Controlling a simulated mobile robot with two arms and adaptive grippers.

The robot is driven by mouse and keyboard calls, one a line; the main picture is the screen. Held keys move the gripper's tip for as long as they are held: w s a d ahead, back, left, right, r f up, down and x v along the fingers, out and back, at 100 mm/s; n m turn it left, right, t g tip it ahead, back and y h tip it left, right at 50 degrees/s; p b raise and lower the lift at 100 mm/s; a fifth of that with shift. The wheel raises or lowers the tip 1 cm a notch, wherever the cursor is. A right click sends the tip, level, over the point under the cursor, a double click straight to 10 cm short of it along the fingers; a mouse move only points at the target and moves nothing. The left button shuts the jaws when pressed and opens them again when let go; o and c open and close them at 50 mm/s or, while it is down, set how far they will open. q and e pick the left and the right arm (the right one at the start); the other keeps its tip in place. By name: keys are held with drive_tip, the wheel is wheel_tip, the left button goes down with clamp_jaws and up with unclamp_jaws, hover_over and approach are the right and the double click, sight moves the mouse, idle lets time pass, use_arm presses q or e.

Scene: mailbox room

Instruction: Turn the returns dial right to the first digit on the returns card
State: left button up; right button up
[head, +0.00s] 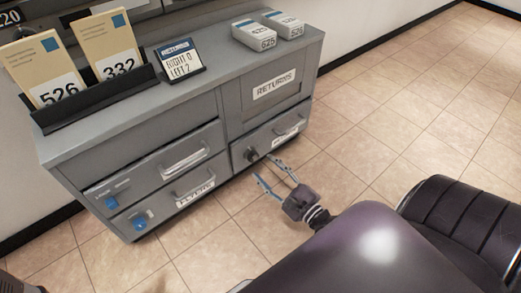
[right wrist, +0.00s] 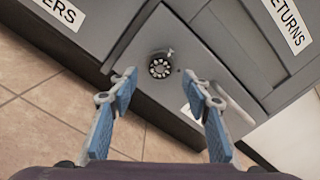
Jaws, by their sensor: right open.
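The returns dial (head: 251,155) is a dark round knob on the lower right drawer, left of its handle. In the right wrist view the dial (right wrist: 160,66) shows a dark face ringed with light marks; its digits are too small to read. The returns card (head: 180,62) stands on the cabinet top and reads "RIGHT 0 LEFT 2". My right gripper (head: 268,172) is open and empty in front of the dial. In the right wrist view its blue fingers (right wrist: 158,80) are spread either side of the dial, apart from it. My left gripper is not in view.
The grey cabinet (head: 225,80) carries a RETURNS label (head: 274,84) above the dial drawer. A dark holder (head: 95,98) with cards 526 and 332 and two small boxes (head: 254,36) stand on top. The tiled floor (head: 400,110) to the right is clear.

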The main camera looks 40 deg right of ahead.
drive_tip(key=s, duration=0.8)
drive_tip(key=shift+d, duration=0.3)
